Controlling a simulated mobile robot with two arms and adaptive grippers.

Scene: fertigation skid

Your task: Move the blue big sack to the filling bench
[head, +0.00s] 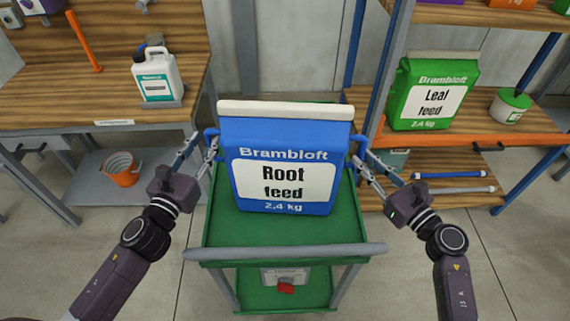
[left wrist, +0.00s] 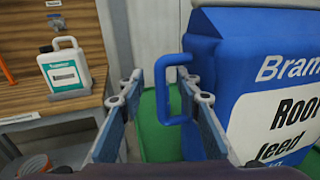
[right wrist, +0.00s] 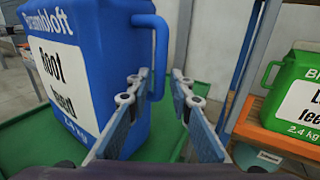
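The blue big sack (head: 283,135), labelled "Root feed", stands upright on the green top of a cart (head: 230,225). It has a blue loop handle on each side. My left gripper (head: 203,148) is open at the left handle; in the left wrist view that handle (left wrist: 160,88) shows between the parted fingers (left wrist: 165,92). My right gripper (head: 368,172) is open at the right handle; in the right wrist view that handle (right wrist: 160,50) shows between the parted fingers (right wrist: 158,88). A wooden bench (head: 50,95) stands at the left; its front label is too small to read.
A white jug (head: 158,75) stands near the bench's right end, with an orange bucket (head: 121,168) on its lower shelf. The bench's front middle is clear.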

